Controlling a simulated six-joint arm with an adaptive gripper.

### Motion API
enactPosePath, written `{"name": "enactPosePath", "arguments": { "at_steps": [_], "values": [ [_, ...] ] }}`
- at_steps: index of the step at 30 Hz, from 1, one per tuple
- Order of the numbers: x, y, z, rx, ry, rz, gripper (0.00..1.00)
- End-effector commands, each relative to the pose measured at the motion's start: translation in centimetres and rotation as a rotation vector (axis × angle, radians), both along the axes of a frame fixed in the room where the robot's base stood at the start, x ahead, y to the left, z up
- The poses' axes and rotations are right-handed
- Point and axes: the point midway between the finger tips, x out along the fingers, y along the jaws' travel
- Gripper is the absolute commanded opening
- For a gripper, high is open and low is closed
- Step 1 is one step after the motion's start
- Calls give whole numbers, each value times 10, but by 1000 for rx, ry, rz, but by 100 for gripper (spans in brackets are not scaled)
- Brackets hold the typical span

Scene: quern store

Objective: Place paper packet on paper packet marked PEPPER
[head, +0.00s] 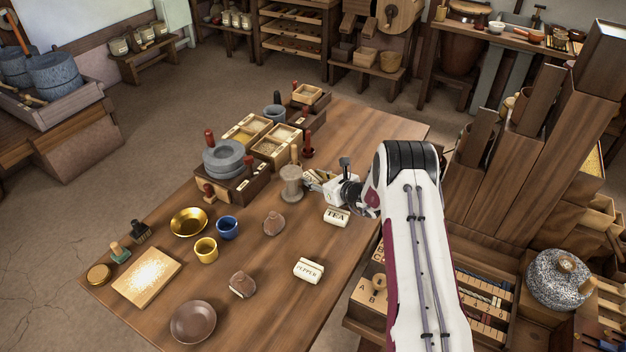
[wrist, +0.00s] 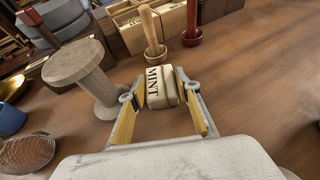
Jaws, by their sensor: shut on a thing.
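A pale paper packet marked MINT (wrist: 161,92) is between the fingers of my gripper (wrist: 160,82) in the wrist view. The gripper is shut on it; whether it is clear of the table I cannot tell. In the head view my gripper (head: 318,186) is beside the wooden spool, and the MINT packet is not clearly seen there. The paper packet marked PEPPER (head: 308,270) lies on the table nearer the front, with its top bare. A similar packet marked TEA (head: 337,216) lies between it and my gripper.
A wooden spool (head: 291,183) stands just left of my gripper, and shows in the wrist view (wrist: 80,68). A mortar with a pestle (wrist: 154,50) stands beyond the packet. Table around PEPPER is clear.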

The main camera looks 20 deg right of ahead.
Motion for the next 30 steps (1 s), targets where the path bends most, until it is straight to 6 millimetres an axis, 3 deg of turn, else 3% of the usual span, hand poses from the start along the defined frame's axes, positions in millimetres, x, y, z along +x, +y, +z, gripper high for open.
{"name": "enactPosePath", "arguments": {
  "at_steps": [14,23,30],
  "values": [
    [1,0,22,-1,-3,0,11],
    [0,0,63,0,-2,-1,11],
    [1,0,106,-2,-4,0,11]
  ]
}}
